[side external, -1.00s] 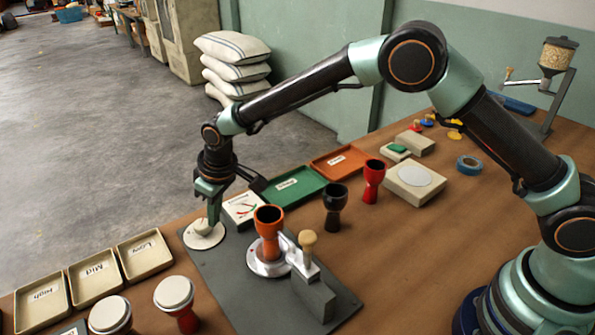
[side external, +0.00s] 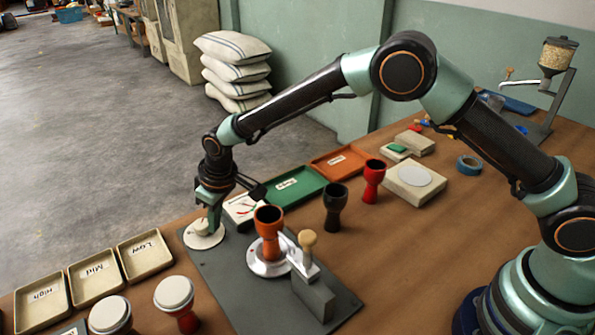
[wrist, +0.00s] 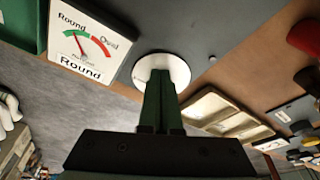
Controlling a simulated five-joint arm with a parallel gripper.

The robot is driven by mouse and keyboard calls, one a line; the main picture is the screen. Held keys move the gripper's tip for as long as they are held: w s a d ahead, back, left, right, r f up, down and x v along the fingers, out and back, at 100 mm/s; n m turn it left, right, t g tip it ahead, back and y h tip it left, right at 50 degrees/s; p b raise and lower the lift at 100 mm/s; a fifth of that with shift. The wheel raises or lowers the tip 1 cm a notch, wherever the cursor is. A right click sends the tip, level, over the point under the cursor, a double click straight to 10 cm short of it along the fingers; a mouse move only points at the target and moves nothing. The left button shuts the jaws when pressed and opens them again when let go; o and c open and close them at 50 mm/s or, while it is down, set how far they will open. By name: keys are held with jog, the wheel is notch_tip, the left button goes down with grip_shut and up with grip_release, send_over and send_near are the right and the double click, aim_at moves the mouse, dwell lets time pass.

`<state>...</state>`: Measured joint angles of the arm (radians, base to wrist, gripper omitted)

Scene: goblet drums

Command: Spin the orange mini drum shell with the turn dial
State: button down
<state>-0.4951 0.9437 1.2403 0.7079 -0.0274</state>
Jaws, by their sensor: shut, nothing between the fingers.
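The orange mini drum shell (side external: 269,222) stands upright on a round pale turntable (side external: 262,268) on a grey base plate. The turn dial, a cream knob on a white disc (side external: 205,241), sits at the plate's far left corner. My gripper (side external: 213,228) points down at the dial, its fingers at or beside the knob; I cannot tell whether they touch it. In the wrist view, my fingers (wrist: 162,85) are together with nothing held, in front of the white disc (wrist: 178,66). They hide the knob there.
A Round/Oval gauge (wrist: 88,40) stands near the dial. A post with a wooden knob (side external: 307,240) is close to the orange shell. Black (side external: 334,208) and red (side external: 373,182) shells stand behind. Labelled trays (side external: 146,253) and pale-topped drums (side external: 174,293) are at the front left.

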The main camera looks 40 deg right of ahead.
jog(key=shift+w+a, duration=0.1)
dwell(0.3)
jog(key=shift+a, duration=0.3)
dwell(0.3)
jog(key=shift+s+d+r, duration=0.1)
jog(key=shift+s+d, duration=0.1)
jog(key=shift+s, duration=0.25)
jog(key=v, duration=0.3)
jog(key=w+v, duration=0.1)
jog(key=v, duration=0.1)
jog(key=shift+a+r, duration=0.25)
jog(key=shift+r, duration=0.25)
